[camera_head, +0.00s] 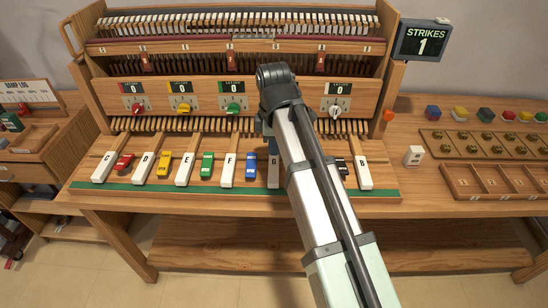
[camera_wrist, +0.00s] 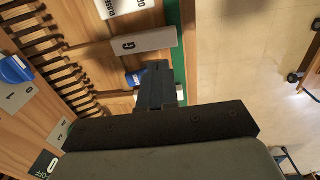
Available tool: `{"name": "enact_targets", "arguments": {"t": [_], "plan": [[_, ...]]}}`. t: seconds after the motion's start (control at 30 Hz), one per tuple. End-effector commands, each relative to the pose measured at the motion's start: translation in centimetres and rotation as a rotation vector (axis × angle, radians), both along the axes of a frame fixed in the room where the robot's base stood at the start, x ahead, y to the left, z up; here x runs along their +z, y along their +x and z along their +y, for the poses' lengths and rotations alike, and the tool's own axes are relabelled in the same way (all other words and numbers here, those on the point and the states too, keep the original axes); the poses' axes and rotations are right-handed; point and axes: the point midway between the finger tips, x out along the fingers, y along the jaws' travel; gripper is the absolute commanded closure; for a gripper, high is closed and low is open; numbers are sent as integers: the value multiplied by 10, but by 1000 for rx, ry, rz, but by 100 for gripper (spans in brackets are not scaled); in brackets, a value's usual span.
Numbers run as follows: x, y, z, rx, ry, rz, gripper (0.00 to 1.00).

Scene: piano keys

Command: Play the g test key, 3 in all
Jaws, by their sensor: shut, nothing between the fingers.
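The white G test key (camera_head: 273,173) lies in the row of keys, partly hidden behind my arm. In the wrist view the G key (camera_wrist: 150,42) shows its letter clearly. My gripper (camera_wrist: 158,68) is shut and empty, with its fingertips close beside the G key and in front of a blue key (camera_wrist: 131,79). I cannot tell whether the fingertips touch either key. In the head view my arm hides the gripper's tips. The strikes display (camera_head: 422,43) reads 1.
White keys F (camera_head: 227,172) and B (camera_head: 363,174) stand on either side. A blue key (camera_head: 251,172) sits left of G. The knob panel (camera_head: 200,98) rises behind the keys. A loose white block (camera_head: 413,155) lies on the bench at right, near wooden trays (camera_head: 490,182).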

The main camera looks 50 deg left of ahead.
Motion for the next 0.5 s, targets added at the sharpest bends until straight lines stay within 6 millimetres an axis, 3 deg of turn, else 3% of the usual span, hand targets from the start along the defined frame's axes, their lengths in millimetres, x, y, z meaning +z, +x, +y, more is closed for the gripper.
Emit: {"name": "enact_targets", "arguments": {"t": [0.2,0.5], "plan": [[32,1,1,0,1,-1,100],[48,0,0,0,0,0,100]]}}
